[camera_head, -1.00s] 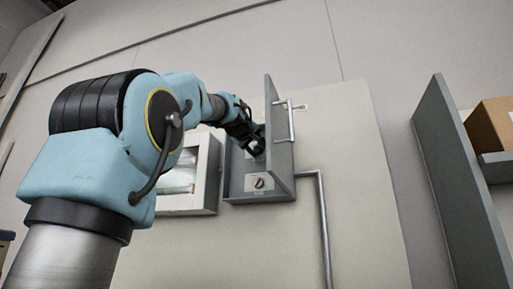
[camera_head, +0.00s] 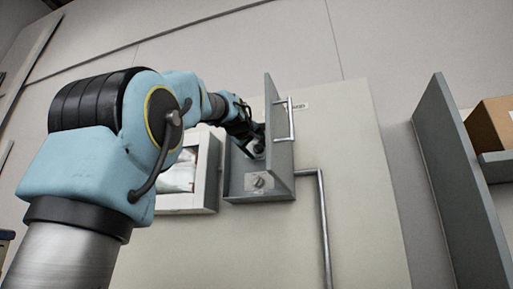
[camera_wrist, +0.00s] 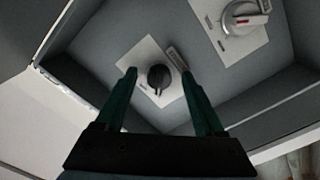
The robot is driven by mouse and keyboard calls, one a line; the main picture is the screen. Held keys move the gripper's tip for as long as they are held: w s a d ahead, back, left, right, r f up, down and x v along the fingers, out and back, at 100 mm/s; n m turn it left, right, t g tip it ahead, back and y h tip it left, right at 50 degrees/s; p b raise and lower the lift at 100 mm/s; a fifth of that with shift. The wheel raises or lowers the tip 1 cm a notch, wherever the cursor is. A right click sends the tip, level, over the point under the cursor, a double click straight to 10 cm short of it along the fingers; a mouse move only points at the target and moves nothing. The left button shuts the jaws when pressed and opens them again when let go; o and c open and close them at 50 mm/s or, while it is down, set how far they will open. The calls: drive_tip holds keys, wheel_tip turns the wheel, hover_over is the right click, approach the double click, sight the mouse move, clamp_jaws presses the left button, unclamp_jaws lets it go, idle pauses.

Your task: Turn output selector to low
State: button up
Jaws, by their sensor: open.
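The open grey box (camera_head: 233,190) on the wall holds two rotary knobs. A small dark knob (camera_wrist: 160,77) sits on a white plate (camera_wrist: 141,55) in the wrist view.
The box's door (camera_head: 279,140) stands open with a handle (camera_head: 291,120) on the right of my gripper. A white-framed window box (camera_head: 213,178) adjoins on the left. A conduit (camera_head: 323,220) runs down the panel. A shelf with a cardboard box (camera_head: 492,125) is far right.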

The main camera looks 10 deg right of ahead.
drive_tip(key=b+v, duration=0.4)
drive_tip(key=v, duration=0.6)
drive_tip(key=shift+s+a+b, duration=0.15)
drive_tip(key=shift+s+b, duration=0.15)
drive_tip(key=shift+s, duration=0.1)
